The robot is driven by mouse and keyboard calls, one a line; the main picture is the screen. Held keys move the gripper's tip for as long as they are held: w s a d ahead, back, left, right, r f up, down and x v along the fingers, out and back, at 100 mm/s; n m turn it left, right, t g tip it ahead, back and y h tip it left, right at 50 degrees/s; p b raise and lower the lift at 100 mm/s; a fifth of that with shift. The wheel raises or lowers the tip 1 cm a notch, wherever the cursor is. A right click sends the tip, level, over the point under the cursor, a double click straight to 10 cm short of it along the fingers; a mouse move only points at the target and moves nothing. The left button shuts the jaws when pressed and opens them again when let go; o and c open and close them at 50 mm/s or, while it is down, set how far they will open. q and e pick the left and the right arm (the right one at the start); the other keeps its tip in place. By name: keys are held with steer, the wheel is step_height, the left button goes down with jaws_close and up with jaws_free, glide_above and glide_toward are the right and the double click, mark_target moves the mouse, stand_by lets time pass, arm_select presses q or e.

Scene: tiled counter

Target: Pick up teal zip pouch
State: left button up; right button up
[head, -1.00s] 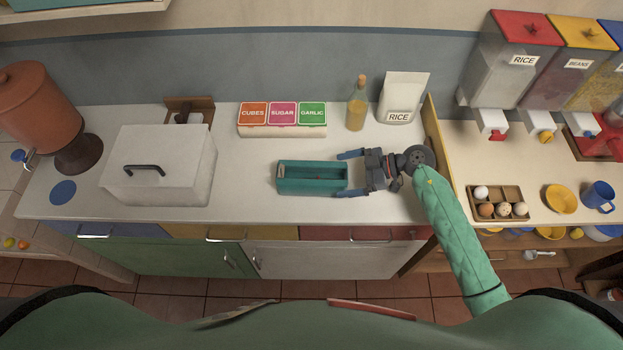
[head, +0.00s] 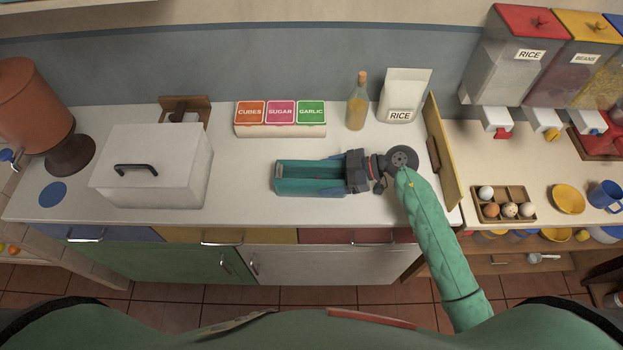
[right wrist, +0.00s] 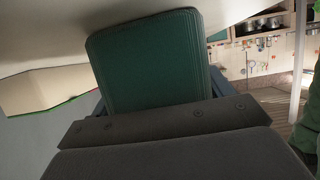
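The teal zip pouch (head: 298,186) lies on the white counter, long side left to right, with a dark recessed-looking top. My right gripper (head: 328,174) reaches in from the right. Its fingers straddle the pouch's right end, one along the far side and one along the near side. It looks open, and I see no clear grip on the pouch. In the right wrist view the pouch's teal end (right wrist: 150,62) fills the middle, close to the gripper body, with parts of the blue fingers at its sides. My left gripper is not in view.
A white lidded box (head: 150,170) stands to the left. The cubes, sugar and garlic box (head: 280,130), a bottle (head: 357,105) and a rice bag (head: 403,95) stand behind. A raised yellow panel (head: 440,150) stands to the right. The counter left of the pouch is clear.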

steer(key=c, duration=0.4)
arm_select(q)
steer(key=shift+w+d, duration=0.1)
arm_select(e)
steer(key=shift+c, duration=0.2)
steer(key=shift+r, duration=0.3)
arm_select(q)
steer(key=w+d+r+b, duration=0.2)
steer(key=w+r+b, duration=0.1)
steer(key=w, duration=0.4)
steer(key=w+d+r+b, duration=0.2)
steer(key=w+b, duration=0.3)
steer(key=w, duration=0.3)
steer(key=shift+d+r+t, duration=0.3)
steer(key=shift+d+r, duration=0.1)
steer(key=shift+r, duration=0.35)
arm_select(e)
step_height(320, 180, up, 27)
steer(key=shift+f, duration=0.15)
